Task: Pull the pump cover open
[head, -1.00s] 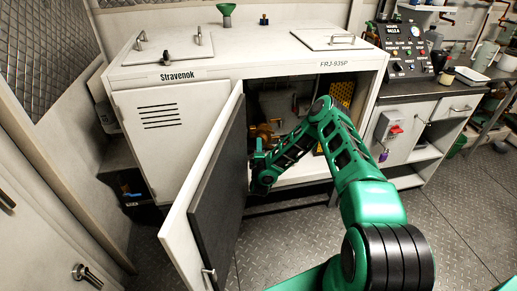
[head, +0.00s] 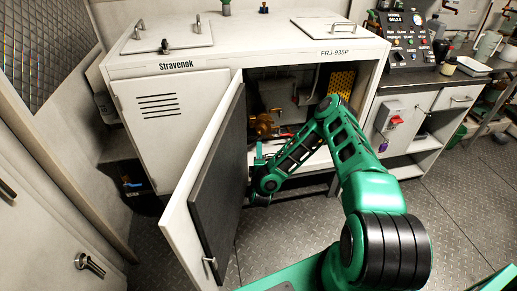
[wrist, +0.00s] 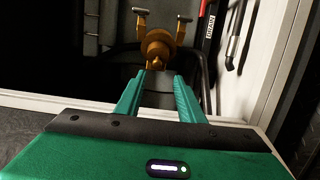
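The pump cover (head: 217,190) is a white door with a dark inner lining. In the head view it stands wide open, swung out toward me from the left side of the cabinet opening. Its small handle (head: 209,268) is at the near lower end. My gripper (head: 260,150) is at the cabinet opening, right of the door's inner face. In the wrist view its fingers (wrist: 160,77) are apart with nothing between them. The brass pump (wrist: 158,46) shows beyond the fingertips and also in the head view (head: 264,124). I cannot tell whether the gripper touches the door.
The white cabinet (head: 180,86) has vents at left. A yellow perforated panel (head: 341,80) is inside the opening. A control panel (head: 404,37) and a grey box with a red switch (head: 394,119) are at right. Metal floor (head: 300,232) lies clear in front.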

